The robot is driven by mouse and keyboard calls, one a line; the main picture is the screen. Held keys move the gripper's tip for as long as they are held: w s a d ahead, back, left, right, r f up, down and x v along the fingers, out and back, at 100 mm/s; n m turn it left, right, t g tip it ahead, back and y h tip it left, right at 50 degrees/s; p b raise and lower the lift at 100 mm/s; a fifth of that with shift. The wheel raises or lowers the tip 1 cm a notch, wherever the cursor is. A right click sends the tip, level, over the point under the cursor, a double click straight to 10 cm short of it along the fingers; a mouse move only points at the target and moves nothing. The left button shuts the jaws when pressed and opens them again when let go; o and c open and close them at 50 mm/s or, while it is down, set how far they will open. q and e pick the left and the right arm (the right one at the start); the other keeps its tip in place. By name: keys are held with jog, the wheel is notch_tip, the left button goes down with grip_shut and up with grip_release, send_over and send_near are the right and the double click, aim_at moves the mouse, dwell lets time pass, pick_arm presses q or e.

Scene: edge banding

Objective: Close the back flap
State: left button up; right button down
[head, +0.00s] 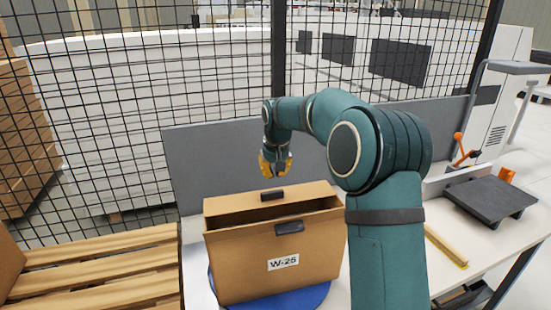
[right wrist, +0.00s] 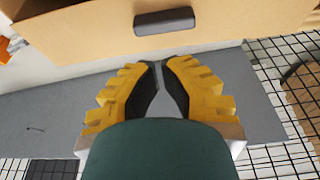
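A brown cardboard box (head: 240,268) labelled W-25 stands on a blue round base. Its top is open, with a dark gap across it. The back flap (head: 235,202) stands up along the far edge and carries a black handle (head: 272,194). In the right wrist view the brown flap (right wrist: 230,22) and a black handle (right wrist: 165,21) show at the top, beyond the fingertips. A second black handle (head: 289,228) is on the front side. My right gripper (head: 275,172) is above and behind the back flap, fingertips nearly together, empty and apart from the box. My left gripper is not in view.
A grey panel (head: 215,150) and a black mesh fence stand behind the box. A wooden pallet (head: 100,265) is at left. A dark plate (head: 490,200), an orange-handled tool (head: 460,145) and a yellow strip (head: 447,247) are on the white table at right. My right arm hides part of the table.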

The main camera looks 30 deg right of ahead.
aim_at(275, 191)
jog(key=shift+s+f, duration=0.1)
jog(key=shift+f, duration=2)
jog(key=shift+s+a+f+b, duration=0.1)
jog(key=shift+f+b, duration=0.1)
jog(key=shift+f, duration=0.15)
jog(key=shift+s+f+b, duration=0.1)
jog(key=shift+f+b, duration=0.05)
jog(key=shift+f, duration=0.15)
jog(key=shift+r, duration=0.1)
jog(key=shift+r+p, duration=0.85)
jog(key=shift+r, duration=0.05)
jog(key=v, duration=0.1)
jog(key=p+v, duration=0.2)
jog(key=v, duration=0.1)
jog(key=shift+w, duration=0.4)
jog(key=v, duration=0.9)
jog(key=shift+s+r, duration=0.25)
jog(key=shift+s, duration=0.15)
